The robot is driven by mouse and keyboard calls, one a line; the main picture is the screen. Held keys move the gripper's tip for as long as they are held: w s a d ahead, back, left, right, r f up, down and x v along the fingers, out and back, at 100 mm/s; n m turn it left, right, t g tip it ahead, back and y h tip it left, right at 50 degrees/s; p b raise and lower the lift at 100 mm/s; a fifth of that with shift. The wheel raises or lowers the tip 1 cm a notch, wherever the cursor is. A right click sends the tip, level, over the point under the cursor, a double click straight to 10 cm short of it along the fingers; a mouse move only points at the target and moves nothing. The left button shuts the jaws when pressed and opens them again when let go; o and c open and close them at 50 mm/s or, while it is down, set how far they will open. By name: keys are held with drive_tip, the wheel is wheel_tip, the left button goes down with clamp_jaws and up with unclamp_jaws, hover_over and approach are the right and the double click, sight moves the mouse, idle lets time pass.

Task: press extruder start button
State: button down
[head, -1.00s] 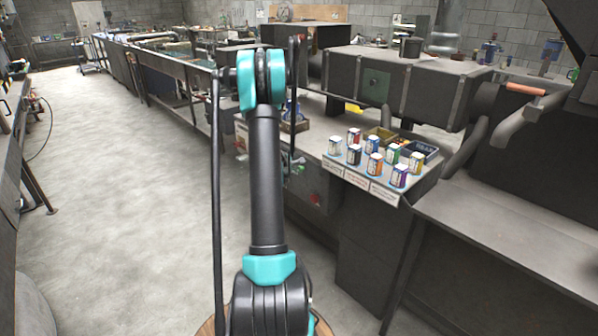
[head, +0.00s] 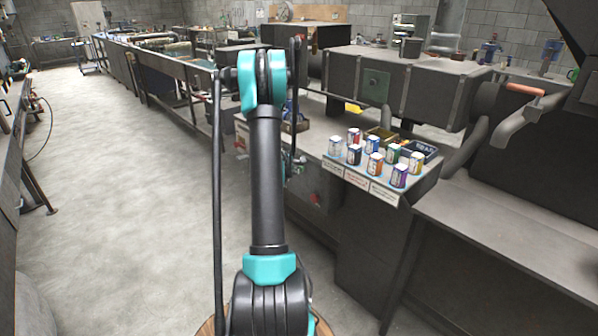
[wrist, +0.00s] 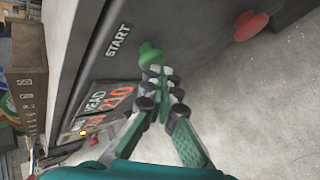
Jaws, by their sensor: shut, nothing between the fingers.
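The green start button (wrist: 151,54) shows in the wrist view, on a dark panel beside the white word START (wrist: 118,40). My gripper (wrist: 156,74) is shut and empty. Its fingertips are right by the button and overlap its lower edge in the picture. I cannot tell whether they touch it or whether it is pushed in. In the head view my arm hides the green button, and only part of my wrist (head: 294,163) shows beside the machine front.
A red button (wrist: 251,26) sits on the same panel, right of the green one. A display with orange digits (wrist: 118,98) is left of the fingers. Several small cans (head: 374,162) stand on the machine's ledge. The concrete floor at left (head: 110,200) is clear.

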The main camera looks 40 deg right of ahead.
drive_tip(key=shift+d, duration=0.55)
idle(0.4)
drive_tip(key=shift+a, duration=0.15)
drive_tip(key=shift+s+a, duration=0.1)
drive_tip(key=shift+a, duration=1)
drive_tip(key=shift+a, duration=0.1)
drive_tip(key=shift+s+a, duration=0.15)
drive_tip(key=shift+a, duration=2.25)
drive_tip(key=shift+a, duration=0.1)
